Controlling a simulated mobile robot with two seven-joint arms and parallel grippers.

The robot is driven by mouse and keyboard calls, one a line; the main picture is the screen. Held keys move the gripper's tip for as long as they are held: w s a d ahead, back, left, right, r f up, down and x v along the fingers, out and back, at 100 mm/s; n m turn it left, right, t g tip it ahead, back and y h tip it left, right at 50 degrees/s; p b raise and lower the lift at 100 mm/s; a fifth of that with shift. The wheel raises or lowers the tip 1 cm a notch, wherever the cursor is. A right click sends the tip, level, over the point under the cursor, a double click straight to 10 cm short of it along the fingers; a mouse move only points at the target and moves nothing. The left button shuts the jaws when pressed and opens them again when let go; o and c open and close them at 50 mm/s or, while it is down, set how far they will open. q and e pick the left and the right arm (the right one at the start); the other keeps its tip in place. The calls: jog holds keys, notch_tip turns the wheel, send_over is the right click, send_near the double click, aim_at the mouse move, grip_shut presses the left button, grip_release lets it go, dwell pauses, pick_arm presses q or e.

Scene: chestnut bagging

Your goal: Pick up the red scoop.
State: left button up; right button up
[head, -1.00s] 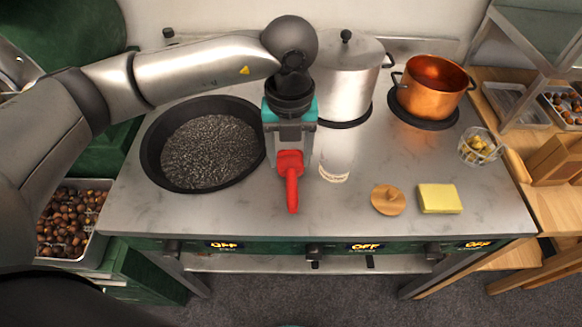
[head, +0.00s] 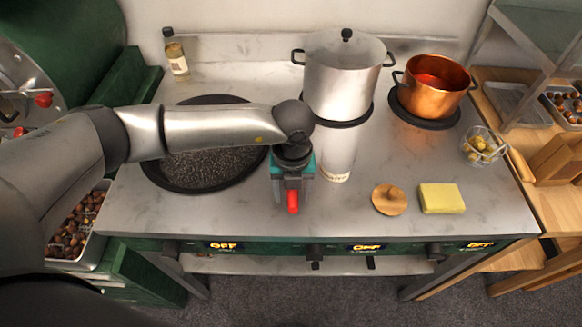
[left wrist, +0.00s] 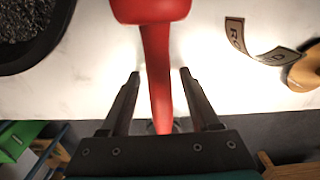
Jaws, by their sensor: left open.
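The red scoop (head: 293,201) lies on the stove's pale counter, its handle toward the front edge; in the head view my gripper hides most of it. In the left wrist view the red scoop (left wrist: 156,60) runs down the middle, its bowl at the top and its handle between my fingers. My left gripper (head: 293,208) is right over the scoop. Its jaws (left wrist: 158,75) are open, one finger on each side of the handle, with a gap on both sides. My right gripper is not in view.
A black pan (head: 153,175) of dark grains stands left, and a labelled clear jar (head: 338,160) close right. A steel pot (head: 340,75), a copper pot (head: 434,85), a wooden lid (head: 388,199) and a yellow sponge (head: 441,198) are farther right. Counter between jar and lid is clear.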

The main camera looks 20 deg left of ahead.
pick_arm(q)
grip_shut()
dwell(0.5)
